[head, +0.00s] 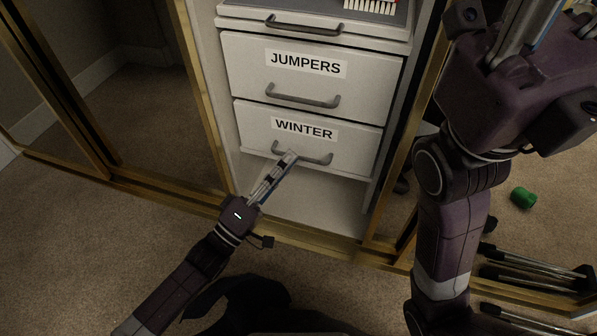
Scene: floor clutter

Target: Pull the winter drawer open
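The winter drawer (350,139) is the lowest drawer in the white unit, with a label reading WINTER and a grey bow handle (317,162). Its front looks about flush with the drawer above. My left gripper (291,155) reaches up from the lower left, its fingertips over the left part of that handle. The fingers look close together, seen nearly edge-on; I cannot tell whether they grip the handle. My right gripper (522,25) is raised at the top right, close to the camera, with its fingertips cut off by the frame edge.
The jumpers drawer (245,62) is above, and a higher drawer or tray (300,27) holds a red-and-white item. Gold-framed sliding panels (205,90) flank the unit. A green object (523,197) and dark rods lie at right. Carpet (110,240) is clear at left.

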